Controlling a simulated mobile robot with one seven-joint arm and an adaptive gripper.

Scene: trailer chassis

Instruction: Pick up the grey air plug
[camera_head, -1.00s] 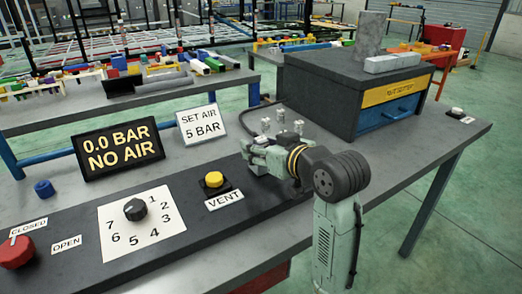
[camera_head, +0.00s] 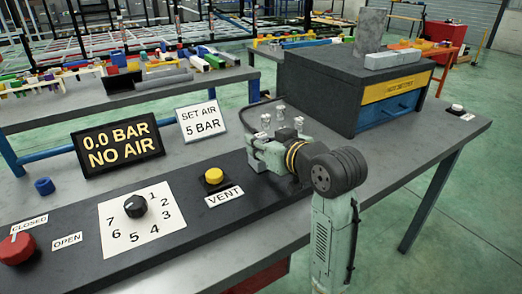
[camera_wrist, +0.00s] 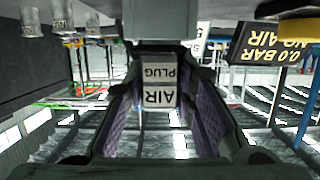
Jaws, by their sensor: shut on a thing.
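My gripper (camera_head: 262,151) is at the far side of the dark panel, right of the yellow VENT button. In the wrist view its two fingers (camera_wrist: 162,62) run up toward a light grey block (camera_wrist: 160,20), which appears to be the grey air plug, and are shut on it. A white label reading AIR PLUG (camera_wrist: 159,83) shows between the fingers. In the head view my gripper hides most of the plug, so how it sits cannot be told there.
Several small silver fittings (camera_head: 280,113) stand just behind my gripper. The yellow VENT button (camera_head: 214,175), numbered dial (camera_head: 135,206) and red knob (camera_head: 16,248) lie to the left. A NO AIR display (camera_head: 118,145) stands behind. A dark box (camera_head: 330,88) stands at the back right.

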